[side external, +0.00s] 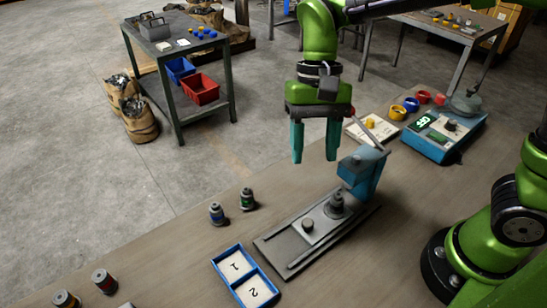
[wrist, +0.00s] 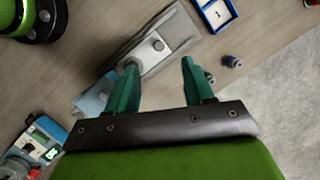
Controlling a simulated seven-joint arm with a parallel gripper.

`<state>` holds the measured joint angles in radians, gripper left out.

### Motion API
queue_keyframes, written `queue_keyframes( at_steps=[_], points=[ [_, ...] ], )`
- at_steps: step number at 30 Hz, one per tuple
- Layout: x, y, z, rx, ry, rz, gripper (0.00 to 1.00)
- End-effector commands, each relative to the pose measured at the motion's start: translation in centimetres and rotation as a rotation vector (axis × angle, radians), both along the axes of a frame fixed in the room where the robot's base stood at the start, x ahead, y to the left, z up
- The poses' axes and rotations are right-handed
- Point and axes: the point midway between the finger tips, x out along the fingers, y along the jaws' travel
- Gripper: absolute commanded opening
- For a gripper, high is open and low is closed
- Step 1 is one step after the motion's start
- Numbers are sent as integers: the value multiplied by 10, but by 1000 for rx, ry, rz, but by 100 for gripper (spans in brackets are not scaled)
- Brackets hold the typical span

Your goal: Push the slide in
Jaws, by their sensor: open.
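The slide (side external: 318,225) is a grey plate with a dark round knob (side external: 308,226), lying on a long grey base (side external: 276,246) on the bench. A blue upright housing (side external: 364,172) stands at the back end of the base. A small grey cylindrical part (side external: 337,203) sits on the slide, between the knob and the housing. My gripper (side external: 312,158) is open and empty, pointing down above and behind the slide, apart from it. In the wrist view its teal fingers (wrist: 157,88) are spread, and the slide's knob (wrist: 158,45) shows beyond them. The left finger hides part of the slide assembly.
Two small cylinders (side external: 217,213) stand left of the base. A blue tray (side external: 233,266) with compartments marked 1 and 2 lies at the front. A blue scale (side external: 440,136) and coloured rings (side external: 398,112) are at the back right. More cylinders (side external: 104,281) stand front left.

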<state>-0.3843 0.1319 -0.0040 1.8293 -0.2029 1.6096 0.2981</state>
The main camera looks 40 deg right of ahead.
Motion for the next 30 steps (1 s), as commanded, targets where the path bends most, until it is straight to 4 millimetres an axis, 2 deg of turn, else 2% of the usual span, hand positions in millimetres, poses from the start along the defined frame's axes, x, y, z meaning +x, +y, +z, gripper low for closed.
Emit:
queue_keyframes(
  at_steps=[1, 6, 9, 12, 17, 20, 30],
  points=[
    [-13, 10, 3, 1, -71, 204, 52],
    [-29, 20, 4, -5, -251, 815, 52],
    [-27, 17, 2, -16, -305, 1059, 52],
    [-23, 15, 1, -18, -326, 1198, 52],
    [-21, 14, -6, -12, -332, 1264, 52],
    [-22, 14, -19, -12, -329, 1262, 52],
    [-22, 14, -92, -12, -325, 1259, 52]
  ],
)
